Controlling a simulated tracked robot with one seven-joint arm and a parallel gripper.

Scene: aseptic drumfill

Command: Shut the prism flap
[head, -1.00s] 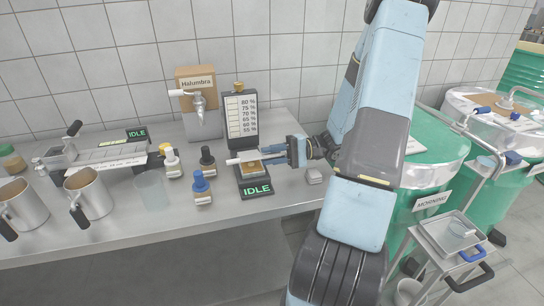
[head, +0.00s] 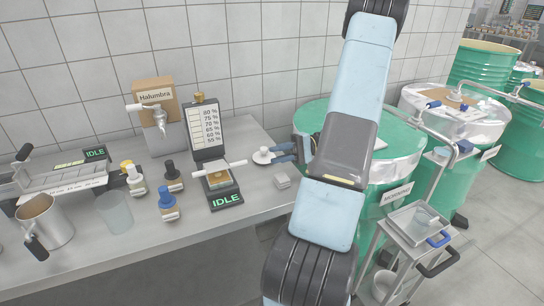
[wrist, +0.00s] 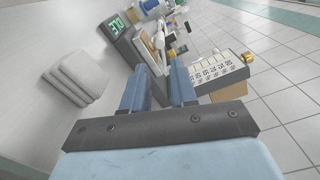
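The prism unit (head: 226,199), with its lit IDLE display, stands near the bench's front edge in the head view. A white rod (head: 218,168) lies across it above an amber-brown patch. I cannot tell clearly how far its flap is tilted. The unit also shows in the wrist view (wrist: 117,28), beyond my fingers. My gripper (head: 279,153) is right of the unit, apart from it. In the wrist view its two blue fingers (wrist: 160,82) are spread with nothing between them. Part of my gripper is hidden behind my arm in the head view.
A percent scale panel (head: 208,133) stands right behind the unit. Small bottles (head: 168,204) stand left of it. A small white round item (head: 263,156) is by my fingertips. A grey folded pad (head: 282,182) lies at the right. Green drums (head: 400,165) stand beyond the bench.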

